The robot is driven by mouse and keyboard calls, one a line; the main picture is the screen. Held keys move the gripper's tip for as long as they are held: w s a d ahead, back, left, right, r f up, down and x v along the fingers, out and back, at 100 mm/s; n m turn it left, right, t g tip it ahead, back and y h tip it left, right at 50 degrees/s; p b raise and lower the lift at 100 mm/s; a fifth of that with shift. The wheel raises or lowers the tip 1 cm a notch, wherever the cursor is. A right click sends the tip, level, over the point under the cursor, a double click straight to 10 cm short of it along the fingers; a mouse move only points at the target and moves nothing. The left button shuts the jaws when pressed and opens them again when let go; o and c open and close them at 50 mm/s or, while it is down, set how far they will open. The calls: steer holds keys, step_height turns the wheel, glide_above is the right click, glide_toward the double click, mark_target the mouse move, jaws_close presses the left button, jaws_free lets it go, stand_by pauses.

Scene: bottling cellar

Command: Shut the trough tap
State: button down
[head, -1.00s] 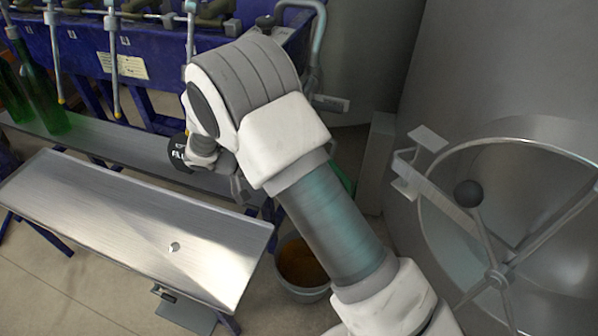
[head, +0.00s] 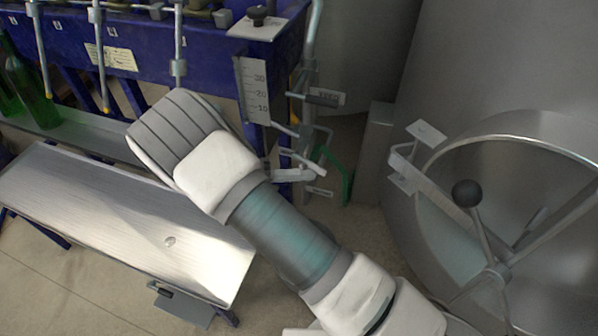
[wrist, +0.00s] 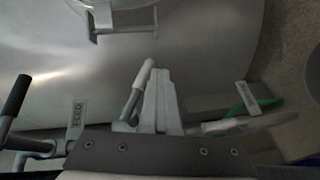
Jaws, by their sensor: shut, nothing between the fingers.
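A pipe with tap levers stands at the right end of the blue trough (head: 205,45) in the head view. A dark-handled lever (head: 318,99) lies level beside a tag reading FEED; in the wrist view this lever (wrist: 15,96) is at the left, near the FEED tag (wrist: 76,119). A pale-ended grey lever (wrist: 137,92) stands just left of my gripper (wrist: 160,75). My gripper is shut and empty; I cannot tell whether it touches that lever. Another tag (wrist: 246,97) at the right is unreadable. In the head view my arm partly hides the gripper's surroundings.
A level gauge (head: 255,90) is on the trough's end. A green hose (head: 340,172) hangs beside the pipe. A large steel tank (head: 510,70) with a round hatch (head: 530,145) stands right. A steel bench (head: 95,210) and green bottles (head: 30,88) are left.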

steer(key=shift+s+d+r+p, duration=0.1)
steer(key=shift+d+r+p, duration=0.2)
steer(key=shift+d, duration=0.15)
steer(key=shift+a, duration=0.1)
stand_by(1.4)
steer(key=p+v, duration=0.2)
steer(key=v, duration=1.5)
steer(key=shift+s+a, duration=0.1)
steer(key=shift+a, duration=0.1)
